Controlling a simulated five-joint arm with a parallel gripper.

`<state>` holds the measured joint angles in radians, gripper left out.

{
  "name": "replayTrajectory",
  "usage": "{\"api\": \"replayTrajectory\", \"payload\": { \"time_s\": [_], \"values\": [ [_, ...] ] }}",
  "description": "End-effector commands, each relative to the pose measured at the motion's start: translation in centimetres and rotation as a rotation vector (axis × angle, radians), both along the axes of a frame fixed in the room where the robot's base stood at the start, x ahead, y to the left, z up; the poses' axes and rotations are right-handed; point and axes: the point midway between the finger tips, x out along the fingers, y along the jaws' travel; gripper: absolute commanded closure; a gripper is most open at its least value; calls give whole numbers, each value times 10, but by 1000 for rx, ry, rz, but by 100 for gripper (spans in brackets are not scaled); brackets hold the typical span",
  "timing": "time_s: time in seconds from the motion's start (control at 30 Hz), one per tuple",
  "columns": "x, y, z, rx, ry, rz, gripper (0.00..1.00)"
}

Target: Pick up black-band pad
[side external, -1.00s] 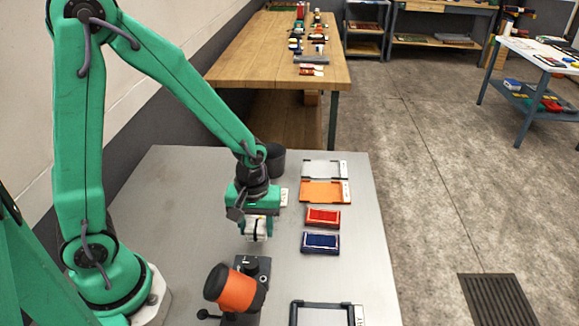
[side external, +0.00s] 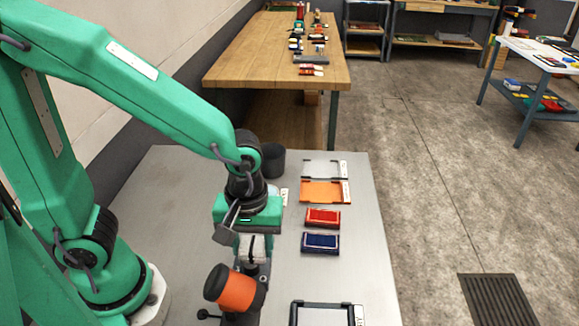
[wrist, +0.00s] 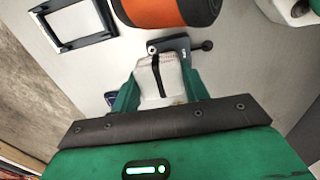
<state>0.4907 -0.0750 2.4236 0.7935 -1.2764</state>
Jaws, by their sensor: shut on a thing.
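The black-band pad (side external: 252,249) is a small white block with a black stripe down its middle. My gripper (side external: 251,240) is shut on it and points downward. In the side view the pad is just behind the orange-and-black roller on its dark stand. In the wrist view the pad (wrist: 160,80) sits between the two green fingers of my gripper (wrist: 160,88), its black band running lengthwise. I cannot tell how high its lower end is above the metal table.
The orange-and-black roller (side external: 236,288) stands close in front. On the metal table (side external: 185,185), to the right, lie a blue pad (side external: 320,242), a red pad (side external: 322,217), an orange tray (side external: 318,192), a grey tray (side external: 321,168) and a dark frame (side external: 295,314). A dark cup (side external: 273,160) stands behind.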

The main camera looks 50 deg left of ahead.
Motion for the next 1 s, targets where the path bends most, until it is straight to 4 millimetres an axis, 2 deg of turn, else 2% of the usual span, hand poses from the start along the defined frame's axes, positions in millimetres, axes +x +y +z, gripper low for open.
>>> {"api": "replayTrajectory", "payload": {
  "time_s": [0.6, 0.63, 0.7, 1.0],
  "values": [
    [-2, -2, 2, -1, -1, 0, 77],
    [-2, -2, 2, -1, -1, 0, 59],
    [-2, -2, 2, -1, -1, 0, 73],
    [5, 0, 2, 0, 0, 22, 73]
  ]
}}
